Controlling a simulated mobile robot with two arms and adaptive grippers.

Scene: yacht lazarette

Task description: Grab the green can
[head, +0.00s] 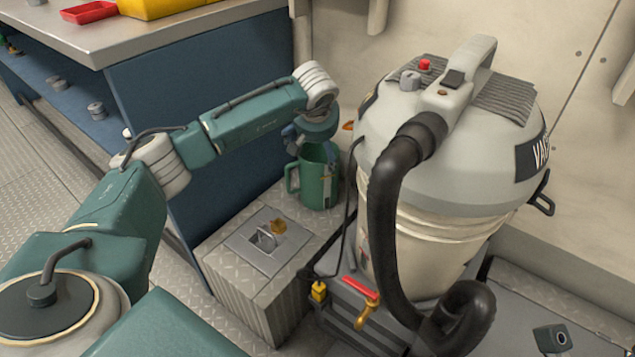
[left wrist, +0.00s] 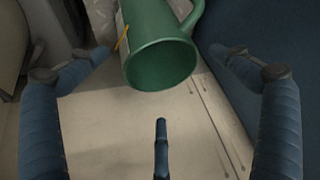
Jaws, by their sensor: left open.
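The green can (head: 319,186) has a side handle on its left and an open top. It stands on the ledge between the blue cabinet and the vacuum in the head view. In the left wrist view the can (left wrist: 160,62) shows at the top middle, its open mouth toward the camera and its handle at upper right. My left gripper (head: 310,142) is at the can's top, partly hidden by its wrist. Its blue fingers (left wrist: 160,75) are spread wide on both sides of the can, with no contact visible. My right gripper is not in view.
A big grey vacuum (head: 440,190) with a black hose stands close to the can's right. The blue cabinet (head: 200,100) is to its left. A ribbed box with a metal latch plate (head: 262,240) lies in front. A red-handled valve (head: 362,292) is nearby.

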